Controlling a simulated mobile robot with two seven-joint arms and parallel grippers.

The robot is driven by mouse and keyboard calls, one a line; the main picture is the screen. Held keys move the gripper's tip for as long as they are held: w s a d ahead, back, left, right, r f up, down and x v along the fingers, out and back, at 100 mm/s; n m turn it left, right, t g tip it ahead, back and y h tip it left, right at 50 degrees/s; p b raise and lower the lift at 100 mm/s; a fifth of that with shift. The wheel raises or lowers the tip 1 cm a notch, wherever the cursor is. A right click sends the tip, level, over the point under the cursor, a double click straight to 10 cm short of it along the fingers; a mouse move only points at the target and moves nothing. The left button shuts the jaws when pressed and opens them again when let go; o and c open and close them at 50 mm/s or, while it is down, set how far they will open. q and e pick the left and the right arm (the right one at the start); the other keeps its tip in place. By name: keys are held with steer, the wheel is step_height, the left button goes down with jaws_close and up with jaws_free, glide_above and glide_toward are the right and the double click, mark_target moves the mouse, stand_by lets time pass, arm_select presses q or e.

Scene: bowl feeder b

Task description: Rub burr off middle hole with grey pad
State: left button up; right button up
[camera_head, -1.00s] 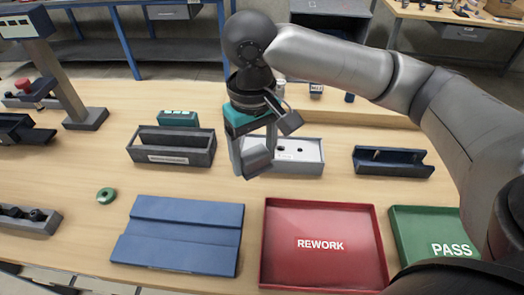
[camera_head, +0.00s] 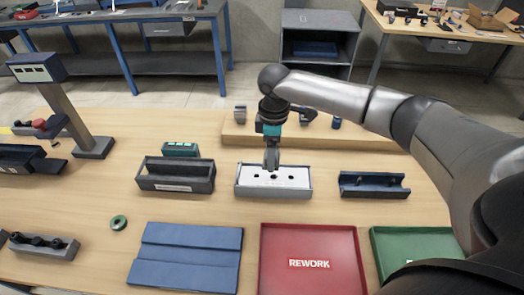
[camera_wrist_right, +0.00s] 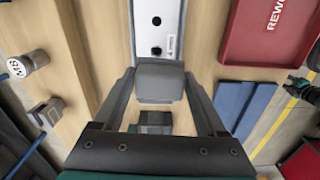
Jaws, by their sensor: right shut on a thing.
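A white plate (camera_head: 246,179) with a row of dark holes sits in a grey fixture (camera_head: 274,193) at the middle of the bench. My right gripper (camera_head: 271,150) is shut on the grey pad (camera_wrist_right: 160,80), which shows between both fingers in the right wrist view. In the head view the pad is small and sits over or just behind the middle hole; I cannot tell whether it touches the plate. In the wrist view the plate (camera_wrist_right: 145,30) shows two holes beyond the pad, and the pad hides part of the plate. No burr can be made out.
A dark grey tray (camera_head: 176,187) stands left of the fixture and a dark blue cradle (camera_head: 374,192) right of it. In front lie a blue mat (camera_head: 185,257), the red REWORK tray (camera_head: 262,260) and a green tray (camera_head: 415,232). A green ring (camera_head: 118,222) lies at left.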

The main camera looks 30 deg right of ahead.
steer(key=shift+w+d+f+n, duration=0.1)
steer(key=shift+d+f+n, duration=0.1)
steer(key=shift+d+n, duration=0.3)
steer(key=shift+p, duration=0.3)
steer(key=shift+r+p, duration=0.15)
steer(key=shift+p, duration=0.45)
steer(key=shift+f+b, duration=1)
steer(key=shift+f, duration=1.15)
steer(key=shift+p, duration=0.45)
steer(key=shift+p, duration=0.35)
steer(key=shift+d+m, duration=0.1)
steer(key=shift+m, duration=0.2)
